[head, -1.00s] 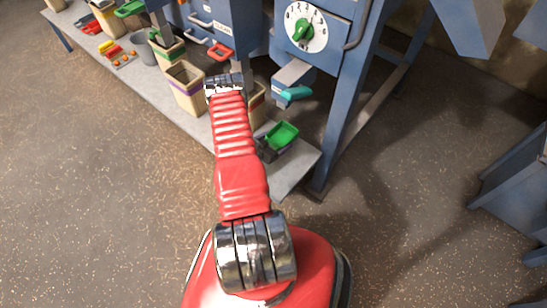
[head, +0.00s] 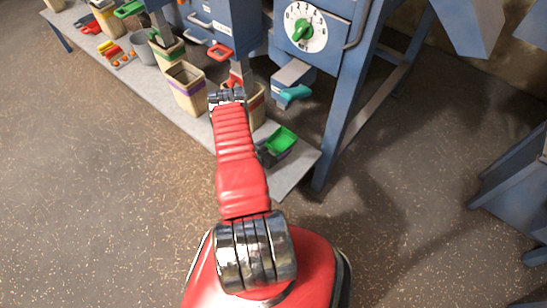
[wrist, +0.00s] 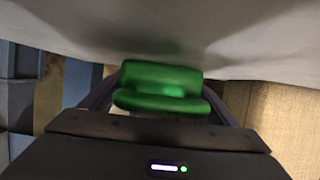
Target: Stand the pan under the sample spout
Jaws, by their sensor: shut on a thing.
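The green pan (head: 281,141) is near the right end of the grey platform. My dark gripper (head: 264,154) is at its left side, partly hidden by my red arm. In the wrist view the pan (wrist: 160,88) sits between the fingers of my gripper (wrist: 163,100), which is shut on it. The sample spout (head: 291,78), a blue chute with a teal handle, hangs from the blue machine, above and behind the pan in the head view. I cannot tell whether the pan touches the platform.
Tan bins (head: 186,87) stand along the grey platform (head: 292,177), one partly hidden behind my arm. A blue leg (head: 341,130) stands at the platform's right end. A dial (head: 305,27) is above the spout.

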